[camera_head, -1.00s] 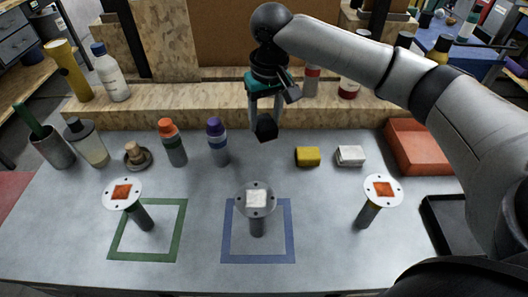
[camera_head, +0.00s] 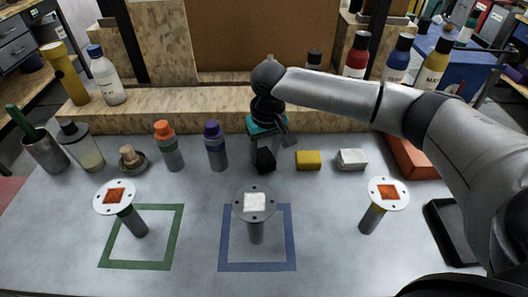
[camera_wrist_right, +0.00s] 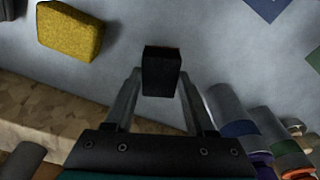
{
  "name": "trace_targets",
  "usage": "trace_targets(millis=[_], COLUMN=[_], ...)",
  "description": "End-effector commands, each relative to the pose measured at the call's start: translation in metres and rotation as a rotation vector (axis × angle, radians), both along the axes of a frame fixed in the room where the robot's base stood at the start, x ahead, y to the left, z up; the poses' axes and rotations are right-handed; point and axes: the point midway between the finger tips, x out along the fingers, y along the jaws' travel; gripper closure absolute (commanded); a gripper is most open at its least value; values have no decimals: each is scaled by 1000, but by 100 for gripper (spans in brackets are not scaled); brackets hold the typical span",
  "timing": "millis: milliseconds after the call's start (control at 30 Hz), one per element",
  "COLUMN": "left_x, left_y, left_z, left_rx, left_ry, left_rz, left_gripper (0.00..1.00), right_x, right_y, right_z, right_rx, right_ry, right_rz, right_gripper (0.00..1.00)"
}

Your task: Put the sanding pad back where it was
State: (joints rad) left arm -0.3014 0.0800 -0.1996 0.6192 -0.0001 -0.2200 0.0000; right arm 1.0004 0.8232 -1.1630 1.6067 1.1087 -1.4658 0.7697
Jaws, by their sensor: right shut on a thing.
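The sanding pad appears to be the small black block (camera_head: 265,162), held low at the back of the grey table, left of the yellow block (camera_head: 308,160). My right gripper (camera_head: 262,147) points down with its fingers on either side of the black block. In the right wrist view the black block (camera_wrist_right: 161,72) sits between the two fingertips of the gripper (camera_wrist_right: 160,88). I cannot tell whether the block's underside touches the table. My left gripper is not in view.
A white block (camera_head: 351,160) lies right of the yellow one. A purple-capped bottle (camera_head: 216,148) stands to the left. A wooden ledge (camera_head: 190,105) runs behind. In front, three discs on posts stand, one by a blue square outline (camera_head: 258,267) and one by a green one.

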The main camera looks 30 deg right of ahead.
Motion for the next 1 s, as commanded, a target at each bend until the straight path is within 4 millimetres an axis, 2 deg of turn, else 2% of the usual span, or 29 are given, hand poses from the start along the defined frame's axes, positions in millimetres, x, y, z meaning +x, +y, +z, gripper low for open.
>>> trace_targets(millis=[100, 133, 367, 733, 867, 1000], left_x=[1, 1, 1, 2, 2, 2], left_y=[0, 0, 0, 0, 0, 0], left_z=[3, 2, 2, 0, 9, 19], left_rx=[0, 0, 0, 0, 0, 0], left_ry=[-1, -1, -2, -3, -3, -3], left_rz=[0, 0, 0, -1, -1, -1], left_gripper=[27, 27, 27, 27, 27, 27], right_x=[0, 0, 0, 0, -2, -6], right_y=[0, 0, 0, 0, 1, 0], right_z=[-2, -2, -2, 3, 26, 58], right_rx=[0, 0, 0, 1, 2, 1], right_ry=[1, 0, 0, -1, -3, -4], right_rz=[0, 0, 0, 1, 1, 0], right_gripper=[100, 43, 17, 15, 15, 15])
